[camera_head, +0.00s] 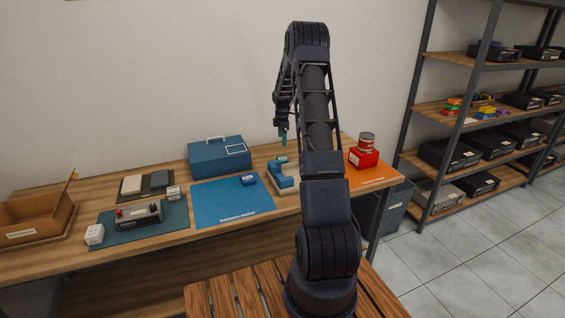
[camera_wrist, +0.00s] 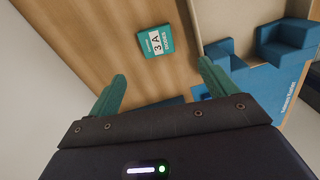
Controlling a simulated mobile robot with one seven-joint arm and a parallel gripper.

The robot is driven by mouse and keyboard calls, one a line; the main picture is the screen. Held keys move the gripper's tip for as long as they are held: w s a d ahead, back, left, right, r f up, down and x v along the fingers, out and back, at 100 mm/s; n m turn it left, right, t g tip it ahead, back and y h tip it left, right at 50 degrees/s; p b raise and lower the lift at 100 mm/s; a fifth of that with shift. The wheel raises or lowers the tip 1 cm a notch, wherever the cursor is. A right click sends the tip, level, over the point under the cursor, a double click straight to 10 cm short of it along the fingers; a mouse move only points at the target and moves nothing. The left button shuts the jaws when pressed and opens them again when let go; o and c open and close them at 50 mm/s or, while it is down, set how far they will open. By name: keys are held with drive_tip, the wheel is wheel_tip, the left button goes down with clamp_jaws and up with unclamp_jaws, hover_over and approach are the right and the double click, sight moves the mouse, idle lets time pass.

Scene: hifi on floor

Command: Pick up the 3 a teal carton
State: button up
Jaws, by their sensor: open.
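The teal carton (camera_wrist: 155,42) has a white "3 A" label and lies flat on the wooden table top in the wrist view. In the head view, a small teal patch that looks like this carton (camera_head: 282,159) shows just behind the blue fixture. My gripper (camera_wrist: 161,69) has its two teal fingers spread wide with nothing between them. The carton appears beyond the fingertips, roughly in line with the gap. In the head view my gripper (camera_head: 284,136) points down above the table's back part, over the carton area.
A blue fixture on a beige base (camera_head: 284,180) stands close beside the carton. A blue toolbox (camera_head: 218,157) is to the left, with a blue mat (camera_head: 225,206) in front. A red box with a can (camera_head: 364,158) stands on an orange mat at right.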

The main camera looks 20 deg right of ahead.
sight(283, 158)
drive_tip(key=f, duration=1.2)
drive_tip(key=shift+w+d+f, duration=0.1)
drive_tip(key=shift+w+d, duration=0.1)
drive_tip(key=shift+w, duration=0.1)
drive_tip(key=c, duration=1.1)
